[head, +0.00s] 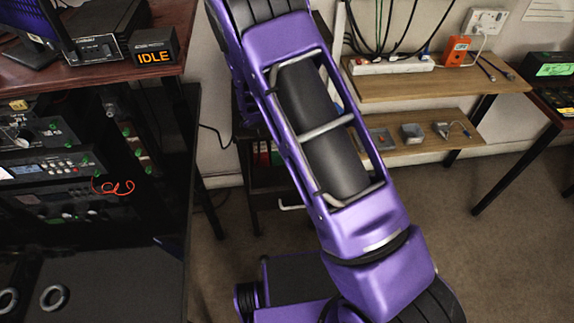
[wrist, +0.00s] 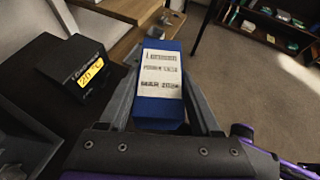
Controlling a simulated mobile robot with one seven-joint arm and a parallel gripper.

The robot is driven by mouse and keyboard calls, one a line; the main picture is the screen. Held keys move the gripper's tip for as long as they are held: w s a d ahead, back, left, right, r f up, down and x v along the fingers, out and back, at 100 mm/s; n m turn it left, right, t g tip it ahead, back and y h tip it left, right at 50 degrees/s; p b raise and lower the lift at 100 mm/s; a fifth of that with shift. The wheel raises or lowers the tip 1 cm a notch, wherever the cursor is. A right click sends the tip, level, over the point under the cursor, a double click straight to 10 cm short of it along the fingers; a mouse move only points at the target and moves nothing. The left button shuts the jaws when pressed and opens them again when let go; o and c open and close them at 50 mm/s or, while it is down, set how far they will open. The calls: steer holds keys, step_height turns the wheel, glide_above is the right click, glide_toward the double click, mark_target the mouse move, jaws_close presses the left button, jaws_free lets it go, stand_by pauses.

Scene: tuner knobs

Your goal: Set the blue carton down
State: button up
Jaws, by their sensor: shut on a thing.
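The blue carton (wrist: 158,115) is in the middle of the wrist view. It is a blue box with a white printed label on the face toward the camera. My gripper (wrist: 163,62) is shut on it, with one grey finger along each side. The carton's underside is hidden, and I cannot tell whether it touches anything below. In the head view my purple arm fills the centre, and neither the carton nor the gripper shows there.
In the wrist view a black box with a yellow display (wrist: 92,73) stands left of the carton on a dark surface. Carpet (wrist: 245,85) lies to the right. The head view shows wooden shelves (head: 440,86), an equipment rack (head: 50,165) and an IDLE sign (head: 154,57).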

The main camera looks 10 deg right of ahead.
steer(key=s+a+f+m+g, duration=0.1)
steer(key=f, duration=0.4)
steer(key=s+a+f+m+g, duration=0.1)
steer(key=a+f+m+g, duration=0.1)
steer(key=f, duration=0.3)
steer(key=s+a+f+m+g+h, duration=0.1)
steer(key=f, duration=0.4)
steer(key=shift+s+a+m+g, duration=0.25)
steer(key=shift+a+m+g, duration=0.05)
steer(key=shift+a+g, duration=0.1)
steer(key=shift+f, duration=2.1)
steer(key=shift+f+b, duration=0.2)
steer(key=shift+b, duration=0.1)
steer(key=o, duration=1.5)
steer(key=shift+r, duration=0.1)
